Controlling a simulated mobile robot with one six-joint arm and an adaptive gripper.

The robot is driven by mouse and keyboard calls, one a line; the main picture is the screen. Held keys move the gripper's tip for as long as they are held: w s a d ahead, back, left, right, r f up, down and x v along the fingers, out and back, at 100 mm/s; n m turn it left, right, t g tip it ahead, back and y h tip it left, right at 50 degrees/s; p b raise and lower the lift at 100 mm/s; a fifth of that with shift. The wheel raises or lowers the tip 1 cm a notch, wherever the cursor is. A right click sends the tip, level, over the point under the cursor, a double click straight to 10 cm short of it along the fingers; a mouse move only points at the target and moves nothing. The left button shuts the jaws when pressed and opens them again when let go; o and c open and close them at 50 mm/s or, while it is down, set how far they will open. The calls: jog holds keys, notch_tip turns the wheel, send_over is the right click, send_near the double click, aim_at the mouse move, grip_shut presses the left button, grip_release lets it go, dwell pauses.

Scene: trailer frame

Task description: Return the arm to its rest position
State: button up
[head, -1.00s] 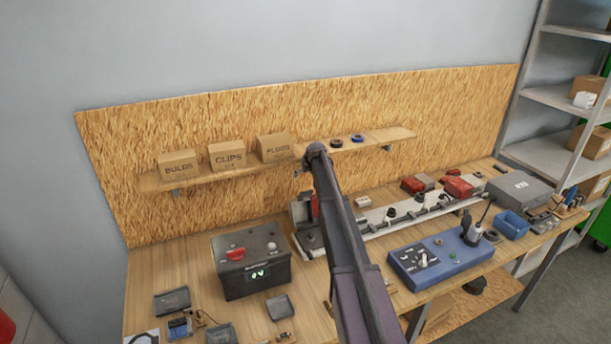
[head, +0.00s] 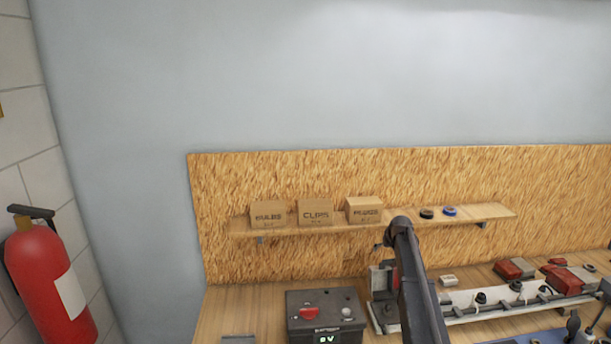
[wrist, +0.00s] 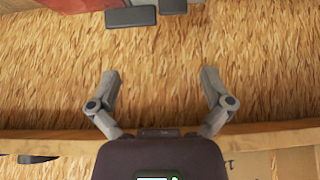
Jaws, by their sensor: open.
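My arm reaches up from the bottom of the head view, over the workbench, with its far end just below the wall shelf (head: 470,216). My gripper (wrist: 160,80) shows in the wrist view with its two grey fingers spread wide and nothing between them. The chipboard back panel (wrist: 160,50) lies beyond the fingers, and the shelf edge (wrist: 280,136) crosses the picture near the finger bases. In the head view the arm hides the gripper's fingers.
Boxes marked BULBS (head: 268,214), CLIPS (head: 315,212) and a third box (head: 364,210) stand on the shelf, with black (head: 426,213) and blue (head: 450,211) tape rolls. A black battery box (head: 326,318) and a light bar (head: 520,299) are on the bench. A fire extinguisher (head: 45,285) hangs left.

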jog(key=s+a+f+g, duration=0.15)
jog(key=s+a, duration=0.35)
jog(key=s, duration=0.9)
jog(key=s+a+g, duration=0.2)
jog(key=s+a, duration=0.4)
jog(key=s, duration=0.8)
jog(key=s+a+f+g, duration=0.15)
jog(key=s+a, duration=0.35)
jog(key=s, duration=0.9)
jog(key=s+f+g+b, duration=0.1)
jog(key=s+f+b, duration=0.2)
jog(key=f+b, duration=0.8)
jog(key=shift+s+a+f+m+h+b, duration=0.15)
jog(key=shift+f+m+h+b, duration=0.15)
jog(key=shift+f+m+b, duration=0.15)
jog(key=shift+r, duration=0.1)
jog(key=shift+c, duration=0.2)
